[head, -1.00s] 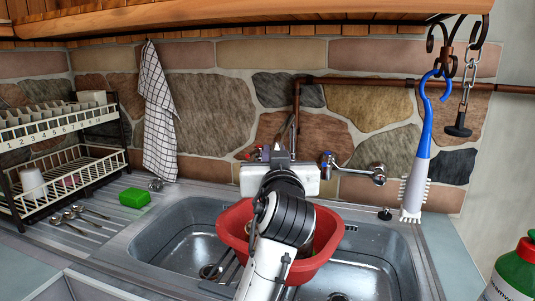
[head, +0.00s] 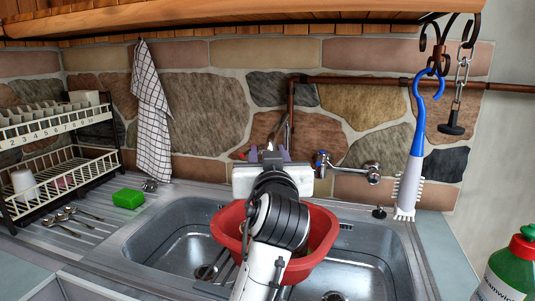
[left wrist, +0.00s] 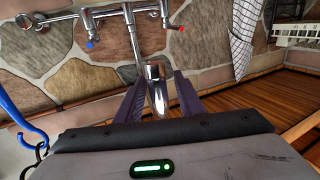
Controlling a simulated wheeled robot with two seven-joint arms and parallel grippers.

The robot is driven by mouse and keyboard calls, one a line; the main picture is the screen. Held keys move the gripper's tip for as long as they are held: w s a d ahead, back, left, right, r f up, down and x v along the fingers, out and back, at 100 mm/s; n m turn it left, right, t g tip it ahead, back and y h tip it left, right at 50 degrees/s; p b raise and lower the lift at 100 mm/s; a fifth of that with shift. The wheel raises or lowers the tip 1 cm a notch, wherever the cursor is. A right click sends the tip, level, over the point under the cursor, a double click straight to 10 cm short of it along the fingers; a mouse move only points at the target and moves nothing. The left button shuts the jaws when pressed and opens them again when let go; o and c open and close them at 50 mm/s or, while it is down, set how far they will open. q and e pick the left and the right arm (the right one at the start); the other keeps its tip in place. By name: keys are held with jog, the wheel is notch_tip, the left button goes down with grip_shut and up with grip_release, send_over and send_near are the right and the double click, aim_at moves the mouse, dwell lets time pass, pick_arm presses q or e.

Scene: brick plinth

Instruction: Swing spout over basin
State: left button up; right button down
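The chrome spout (left wrist: 158,98) runs between the two dark purple fingers of my left gripper (left wrist: 160,85) in the left wrist view. The fingers stand open on either side of it, with small gaps visible. In the head view my left gripper (head: 268,154) is in front of the wall tap, above the red tub, and its body hides most of the spout. The tap's blue handle (left wrist: 90,44) and red handle (left wrist: 180,28) show in the left wrist view. The steel sink has a left basin (head: 165,245) and a right basin (head: 375,250). My right gripper is not in view.
A red tub (head: 226,222) sits over the middle of the sink under my arm. A green sponge (head: 129,198), spoons (head: 75,216) and a dish rack (head: 60,180) are left. A blue-and-white brush (head: 410,180) hangs right; a green bottle (head: 508,270) stands at front right.

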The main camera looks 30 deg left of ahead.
pick_arm(q)
jog(key=b+v, duration=0.1)
jog(key=v, duration=0.8)
jog(key=shift+s, duration=0.2)
jog(key=shift+d, duration=0.1)
